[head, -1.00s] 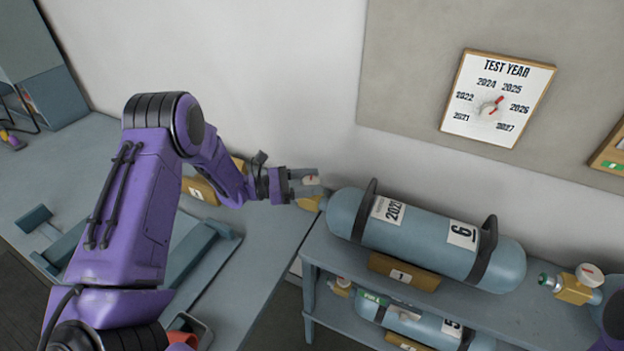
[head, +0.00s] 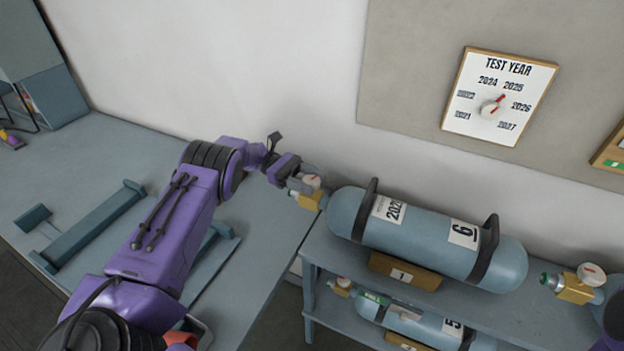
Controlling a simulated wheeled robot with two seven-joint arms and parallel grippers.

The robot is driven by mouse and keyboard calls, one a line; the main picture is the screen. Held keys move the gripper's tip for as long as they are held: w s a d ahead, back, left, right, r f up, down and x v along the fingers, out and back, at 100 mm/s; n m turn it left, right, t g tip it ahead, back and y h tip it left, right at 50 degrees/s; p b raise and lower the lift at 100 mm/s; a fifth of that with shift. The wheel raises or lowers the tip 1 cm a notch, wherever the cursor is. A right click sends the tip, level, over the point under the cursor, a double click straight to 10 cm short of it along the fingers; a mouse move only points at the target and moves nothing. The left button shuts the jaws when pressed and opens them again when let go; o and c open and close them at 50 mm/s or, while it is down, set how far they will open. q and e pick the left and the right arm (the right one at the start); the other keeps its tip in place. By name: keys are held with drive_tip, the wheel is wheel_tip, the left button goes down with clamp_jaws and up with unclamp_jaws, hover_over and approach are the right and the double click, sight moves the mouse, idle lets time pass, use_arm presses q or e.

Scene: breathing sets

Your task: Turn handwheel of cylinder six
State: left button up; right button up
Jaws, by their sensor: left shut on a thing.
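Cylinder six (head: 425,238) is a blue-grey cylinder lying on the upper shelf, with a "6" label and a "202…" year label. Its brass valve (head: 308,201) sticks out at its left end, with a round white gauge (head: 311,181) on top. My left gripper (head: 298,187) comes in from the upper left and is shut at the outer end of this valve, on the handwheel. The fingers hide most of the handwheel, so its angle is not clear. My right gripper is not in view.
Below, a lower shelf holds cylinder five (head: 420,320). Another brass valve with a gauge (head: 591,274) and green-tipped handwheel sits at the right. A "TEST YEAR" dial board (head: 470,118) hangs on the wall.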

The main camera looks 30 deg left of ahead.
use_arm(q)
drive_tip(key=shift+r, duration=0.1)
drive_tip(key=shift+d, duration=0.1)
idle(0.3)
drive_tip(key=o, duration=0.7)
drive_tip(key=shift+o, duration=1.3)
drive_tip(key=shift+w+d+g, duration=0.1)
drive_tip(key=shift+d+g, duration=0.05)
drive_tip(key=shift+g, duration=0.15)
drive_tip(key=shift+w+d+f, duration=0.1)
drive_tip(key=shift+w+f, duration=0.05)
drive_tip(key=shift+f, duration=0.05)
drive_tip(key=shift+r, duration=0.1)
